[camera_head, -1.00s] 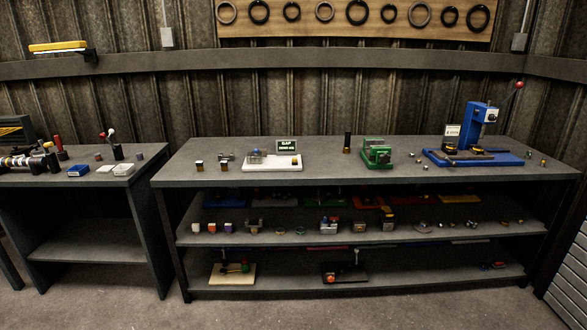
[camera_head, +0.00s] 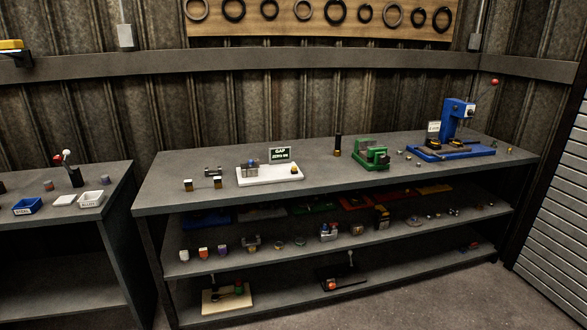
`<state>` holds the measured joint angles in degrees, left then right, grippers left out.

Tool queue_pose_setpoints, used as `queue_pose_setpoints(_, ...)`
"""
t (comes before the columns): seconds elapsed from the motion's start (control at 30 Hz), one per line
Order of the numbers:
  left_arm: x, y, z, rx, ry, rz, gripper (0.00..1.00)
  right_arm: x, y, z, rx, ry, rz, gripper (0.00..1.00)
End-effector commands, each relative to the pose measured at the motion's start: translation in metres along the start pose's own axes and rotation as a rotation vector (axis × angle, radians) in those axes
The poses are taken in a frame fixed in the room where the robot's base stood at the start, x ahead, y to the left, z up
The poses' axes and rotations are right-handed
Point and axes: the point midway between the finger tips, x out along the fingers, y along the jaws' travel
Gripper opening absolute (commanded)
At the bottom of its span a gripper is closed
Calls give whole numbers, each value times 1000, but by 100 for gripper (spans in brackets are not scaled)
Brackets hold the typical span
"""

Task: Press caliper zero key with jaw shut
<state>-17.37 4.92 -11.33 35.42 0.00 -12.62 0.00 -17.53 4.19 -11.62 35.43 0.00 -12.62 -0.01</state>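A white base plate (camera_head: 268,178) lies on the top of the main bench, left of its middle. A small grey device (camera_head: 250,167) with a bluish part stands on its left end; it looks like the caliper, but I cannot tell whether its jaw is open or shut. A small yellow-orange button-like piece (camera_head: 295,170) sits at the plate's right end and may be the zero key. A dark green sign (camera_head: 280,155) reading "GAP" stands behind the plate. Neither of my grippers is in view.
Two small blocks (camera_head: 188,185) stand left of the plate. A green vise-like fixture (camera_head: 371,153) and a blue press (camera_head: 455,130) stand to the right. A side bench at left holds a blue tray (camera_head: 27,206) and a white tray (camera_head: 91,200). Floor shows at lower right.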

Motion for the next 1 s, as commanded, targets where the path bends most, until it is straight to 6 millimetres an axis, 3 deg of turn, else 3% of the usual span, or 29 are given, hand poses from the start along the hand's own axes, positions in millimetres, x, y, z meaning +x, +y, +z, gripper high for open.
queue_pose_setpoints(0.4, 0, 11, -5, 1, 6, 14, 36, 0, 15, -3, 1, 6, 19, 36)
queue_pose_setpoints(0.53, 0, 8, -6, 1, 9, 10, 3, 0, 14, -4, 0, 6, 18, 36)
queue_pose_setpoints(0.57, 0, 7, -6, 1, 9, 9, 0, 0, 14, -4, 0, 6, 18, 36)
queue_pose_setpoints(1.0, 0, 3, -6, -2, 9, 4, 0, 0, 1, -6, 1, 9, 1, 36)
